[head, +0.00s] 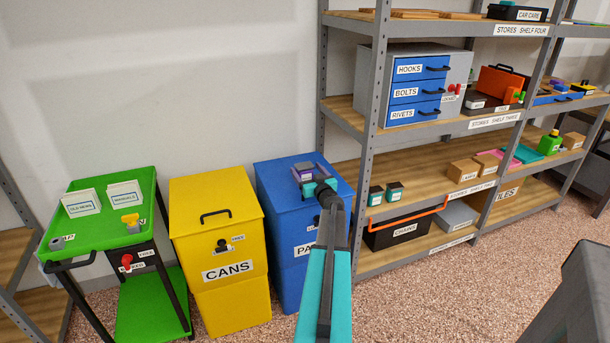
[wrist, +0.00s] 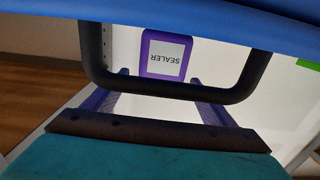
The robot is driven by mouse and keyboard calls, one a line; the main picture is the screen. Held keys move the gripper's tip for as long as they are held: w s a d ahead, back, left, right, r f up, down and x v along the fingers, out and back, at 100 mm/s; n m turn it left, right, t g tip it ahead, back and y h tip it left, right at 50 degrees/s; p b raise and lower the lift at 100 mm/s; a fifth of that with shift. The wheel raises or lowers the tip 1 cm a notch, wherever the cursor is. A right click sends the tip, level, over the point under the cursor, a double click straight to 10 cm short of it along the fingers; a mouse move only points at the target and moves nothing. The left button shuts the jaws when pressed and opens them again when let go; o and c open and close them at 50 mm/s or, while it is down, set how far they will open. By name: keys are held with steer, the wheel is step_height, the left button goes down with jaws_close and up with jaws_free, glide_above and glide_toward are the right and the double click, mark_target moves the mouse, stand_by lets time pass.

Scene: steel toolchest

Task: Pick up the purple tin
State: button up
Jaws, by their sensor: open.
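The purple tin (wrist: 166,55) shows in the wrist view with a white SEALER label, upside down in the picture. It stands at the blue bin's lid, seen through the bin's dark handle (wrist: 245,75). In the head view the tin (head: 307,174) is a small purple shape on the lid, partly hidden by my gripper. My gripper (wrist: 157,74) is open, its two purple fingers spread to either side of the tin's line, with nothing held. Their tips show within the handle's outline; I cannot tell how far they are from the tin.
The blue bin (head: 285,210) stands between the yellow CANS bin (head: 222,307) and the steel shelves (head: 382,85). A green cart (head: 85,243) is at the left. The wall behind the bins is bare, and the speckled floor (head: 440,300) in front is clear.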

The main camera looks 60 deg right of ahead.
stand_by(0.4)
steer(key=c, duration=1.4)
steer(key=shift+o, duration=0.2)
steer(key=shift+r, duration=0.1)
step_height(320, 180, up, 10)
steer(key=p, duration=0.1)
steer(key=shift+p, duration=0.4)
